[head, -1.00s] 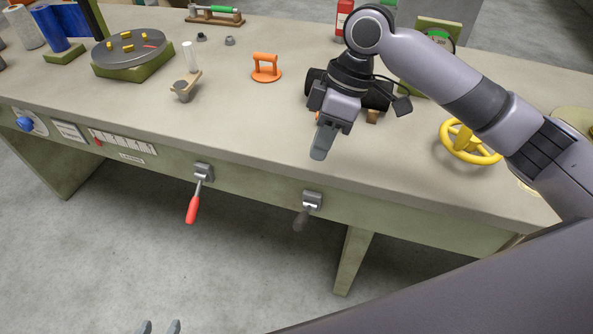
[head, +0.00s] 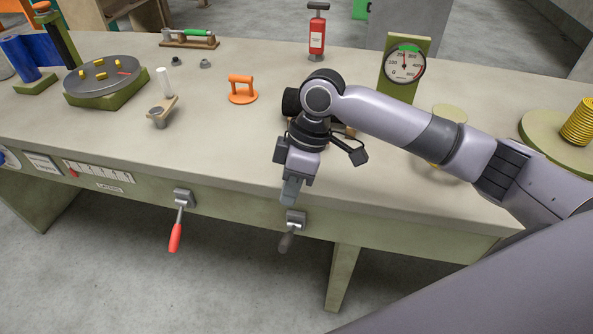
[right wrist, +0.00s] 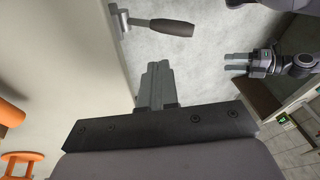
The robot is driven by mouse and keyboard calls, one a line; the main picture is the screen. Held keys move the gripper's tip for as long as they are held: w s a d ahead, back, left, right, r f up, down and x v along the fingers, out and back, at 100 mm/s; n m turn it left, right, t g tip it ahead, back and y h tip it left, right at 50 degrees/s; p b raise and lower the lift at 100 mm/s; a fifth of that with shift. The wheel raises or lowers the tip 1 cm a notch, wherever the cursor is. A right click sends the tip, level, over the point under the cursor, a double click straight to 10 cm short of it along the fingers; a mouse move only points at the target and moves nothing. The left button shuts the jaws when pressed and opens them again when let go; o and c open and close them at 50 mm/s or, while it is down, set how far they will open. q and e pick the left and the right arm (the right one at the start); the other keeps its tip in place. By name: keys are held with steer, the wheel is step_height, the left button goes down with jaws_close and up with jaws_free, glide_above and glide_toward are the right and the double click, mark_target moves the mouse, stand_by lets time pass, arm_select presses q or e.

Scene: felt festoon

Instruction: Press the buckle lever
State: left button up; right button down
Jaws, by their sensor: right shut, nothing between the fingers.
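Two levers are mounted on the bench's front face. One has a dark grey handle (head: 287,241) hanging down from a metal bracket (head: 296,219); the other has a red handle (head: 175,237). Which one is the buckle lever I cannot tell. My right gripper (head: 290,193) is shut and empty, pointing down at the bench's front edge just above the dark lever's bracket. In the right wrist view its fingers (right wrist: 157,85) are together, and the dark handle (right wrist: 168,27) lies apart from them. My left gripper (right wrist: 240,63) shows there with its fingers apart, empty, over the floor side.
The bench top (head: 215,130) carries an orange handle (head: 241,90), a round turntable (head: 103,80), a red extinguisher-like bottle (head: 317,37) and a gauge (head: 404,66). My right forearm crosses the right side. The space in front of the bench is free.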

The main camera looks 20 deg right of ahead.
mark_target(288, 233)
steer(key=s+f, duration=0.1)
steer(key=f, duration=0.1)
steer(key=a+f, duration=0.1)
steer(key=f, duration=0.1)
steer(key=s+f, duration=0.1)
steer(key=shift+s+a+f, duration=0.2)
steer(key=shift+s+f, duration=0.1)
steer(key=shift+f, duration=0.1)
arm_select(q)
steer(key=shift+r, duration=0.1)
